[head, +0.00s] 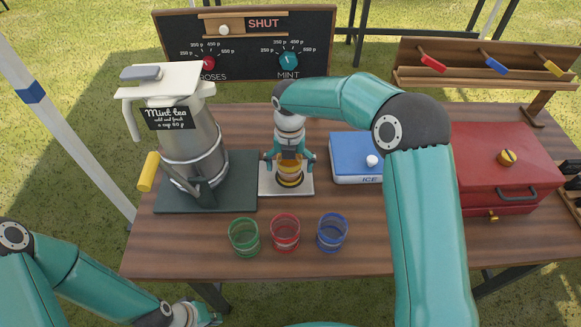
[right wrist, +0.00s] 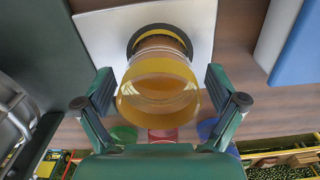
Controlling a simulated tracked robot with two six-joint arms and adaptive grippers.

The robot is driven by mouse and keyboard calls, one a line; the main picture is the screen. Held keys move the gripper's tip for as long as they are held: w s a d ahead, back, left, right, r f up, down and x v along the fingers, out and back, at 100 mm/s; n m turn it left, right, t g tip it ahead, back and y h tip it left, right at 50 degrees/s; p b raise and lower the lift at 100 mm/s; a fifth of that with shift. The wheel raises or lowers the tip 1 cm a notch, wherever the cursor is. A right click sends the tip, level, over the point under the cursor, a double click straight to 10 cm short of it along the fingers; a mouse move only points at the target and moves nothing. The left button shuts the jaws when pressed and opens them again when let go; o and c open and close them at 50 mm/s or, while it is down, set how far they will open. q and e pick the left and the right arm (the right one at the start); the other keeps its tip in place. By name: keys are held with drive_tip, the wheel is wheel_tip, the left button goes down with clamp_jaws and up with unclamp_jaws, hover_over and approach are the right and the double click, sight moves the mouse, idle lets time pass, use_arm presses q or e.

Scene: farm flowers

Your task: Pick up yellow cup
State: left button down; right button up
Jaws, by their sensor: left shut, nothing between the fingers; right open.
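The yellow cup (head: 290,171) is a clear glass with yellow bands. It stands upright on a dark ring on a white square plate (head: 268,186) in the middle of the table. In the right wrist view the cup (right wrist: 159,90) lies between the spread fingers of my right gripper (right wrist: 162,105). My right gripper (head: 290,162) also shows in the head view, coming down over the cup from above. It is open, with a gap on each side of the cup. My left gripper (head: 207,318) is shut and empty at the lower left, below the table's front edge.
Green (head: 244,236), red (head: 285,232) and blue (head: 332,232) glasses stand in front of the plate. A mint tea dispenser (head: 190,140) stands left of it. A blue ice box (head: 355,155) and a red chest (head: 500,165) are to the right. A signboard (head: 245,45) stands behind.

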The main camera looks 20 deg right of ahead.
drive_tip(key=shift+f, duration=0.95)
drive_tip(key=shift+c, duration=0.2)
drive_tip(key=shift+s, duration=0.1)
drive_tip(key=c, duration=1.3)
drive_tip(key=shift+r, duration=0.1)
drive_tip(key=shift+c, duration=0.2)
